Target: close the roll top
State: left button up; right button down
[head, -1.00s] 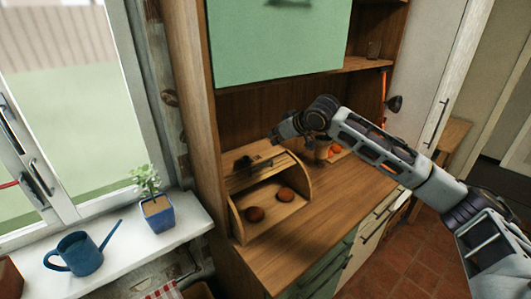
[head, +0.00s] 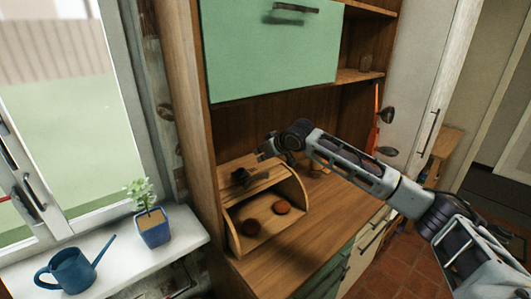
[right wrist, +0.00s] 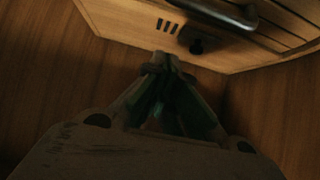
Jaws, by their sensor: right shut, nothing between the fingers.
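A wooden bread box (head: 234,240) stands on the counter, its slatted roll top (head: 262,180) pushed up and its front open. My right gripper (head: 265,153) is shut and empty, above and behind the box top. Its fingertips in the right wrist view (right wrist: 166,62) point toward the box; I cannot tell whether they touch it. My left gripper is out of view.
A green cabinet door (head: 270,50) hangs above the counter. The counter (head: 300,240) is clear in front of the box. A potted plant (head: 152,228) and a blue watering can (head: 72,270) stand on the windowsill at the left.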

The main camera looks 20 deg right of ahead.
aim_at(265, 173)
jog(key=shift+x, duration=1.55)
jog(key=shift+s+d+f+p, duration=0.2)
jog(key=shift+s+f, duration=0.15)
jog(key=shift+s, duration=0.2)
jog(key=shift+s+d+f+p, duration=0.1)
jog(key=shift+s+d+f, duration=0.1)
jog(key=shift+s+f, duration=0.25)
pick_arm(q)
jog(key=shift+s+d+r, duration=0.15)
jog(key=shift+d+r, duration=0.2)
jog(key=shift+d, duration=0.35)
pick_arm(e)
jog(key=shift+s+d+f, duration=0.2)
jog(key=shift+s+f, duration=0.05)
jog(key=shift+s, duration=0.4)
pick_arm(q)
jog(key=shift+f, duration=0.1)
pick_arm(e)
jog(key=shift+f, duration=0.1)
